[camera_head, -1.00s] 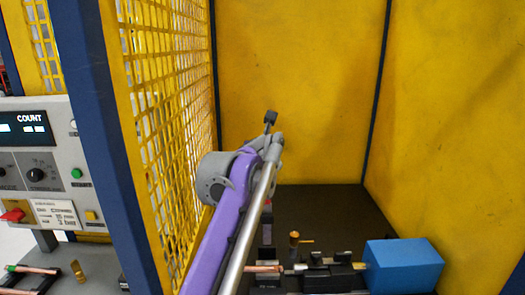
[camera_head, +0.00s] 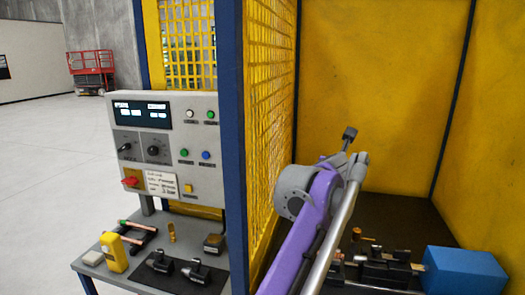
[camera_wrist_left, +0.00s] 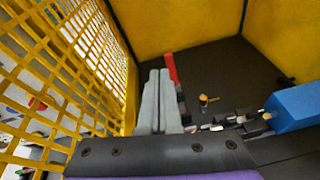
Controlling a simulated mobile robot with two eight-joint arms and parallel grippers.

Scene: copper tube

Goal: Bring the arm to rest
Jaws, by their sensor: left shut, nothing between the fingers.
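My left arm (camera_head: 308,215), purple and grey, reaches up and inward in front of the yellow enclosure in the head view. Its fingers cannot be made out there. In the left wrist view my left gripper (camera_wrist_left: 160,78) has its two grey fingers together with nothing between them. It is inside the enclosure beside the mesh wall, apart from the fixture. A dark fixture with a blue block (camera_head: 465,274) sits on the enclosure's dark floor; the blue block also shows in the wrist view (camera_wrist_left: 292,108). My right gripper is not in view.
Yellow mesh (camera_head: 268,110) and a blue post (camera_head: 231,130) stand left of the arm. A control panel (camera_head: 165,145) stands over a small table (camera_head: 98,272) with a copper tube (camera_head: 136,225) in a black holder. A red bar (camera_wrist_left: 171,68) rises behind the fingers.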

